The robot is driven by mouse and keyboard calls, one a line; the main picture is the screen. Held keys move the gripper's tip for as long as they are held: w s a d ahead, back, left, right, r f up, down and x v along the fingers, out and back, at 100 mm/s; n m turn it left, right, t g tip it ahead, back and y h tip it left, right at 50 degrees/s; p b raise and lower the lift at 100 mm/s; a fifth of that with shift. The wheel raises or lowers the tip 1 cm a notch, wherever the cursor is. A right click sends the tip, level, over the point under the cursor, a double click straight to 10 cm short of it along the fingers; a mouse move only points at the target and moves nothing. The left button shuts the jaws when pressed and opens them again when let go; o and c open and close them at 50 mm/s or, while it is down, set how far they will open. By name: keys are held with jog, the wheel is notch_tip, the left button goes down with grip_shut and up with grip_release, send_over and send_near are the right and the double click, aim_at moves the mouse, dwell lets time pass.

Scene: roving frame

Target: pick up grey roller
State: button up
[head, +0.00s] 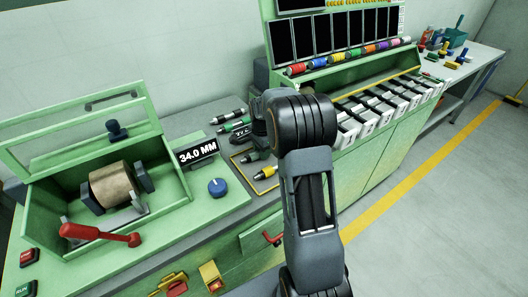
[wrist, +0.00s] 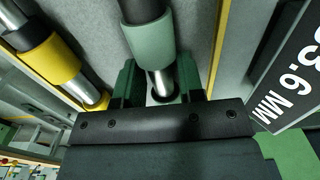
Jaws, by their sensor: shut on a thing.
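In the wrist view, the roller in my gripper (wrist: 158,82) has a grey-green sleeve (wrist: 152,42), a bright metal shaft and a dark upper end. My gripper's two dark green jaws are shut on it, one on each side of the shaft just below the sleeve. The lower tip of the roller is partly covered by my gripper's body. In the head view my arm hides most of the gripper and the held roller. Whether the roller is lifted clear of the surface, I cannot tell.
A yellow-banded roller (wrist: 52,58) lies close left of the jaws; it also shows in the head view (head: 266,173). More rollers (head: 229,117) lie on the grey bench top. A display (head: 197,151) stands close by. A green machine with a brown drum (head: 112,184) is at left.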

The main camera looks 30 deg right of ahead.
jog(key=shift+c, duration=0.5)
jog(key=shift+r, duration=0.1)
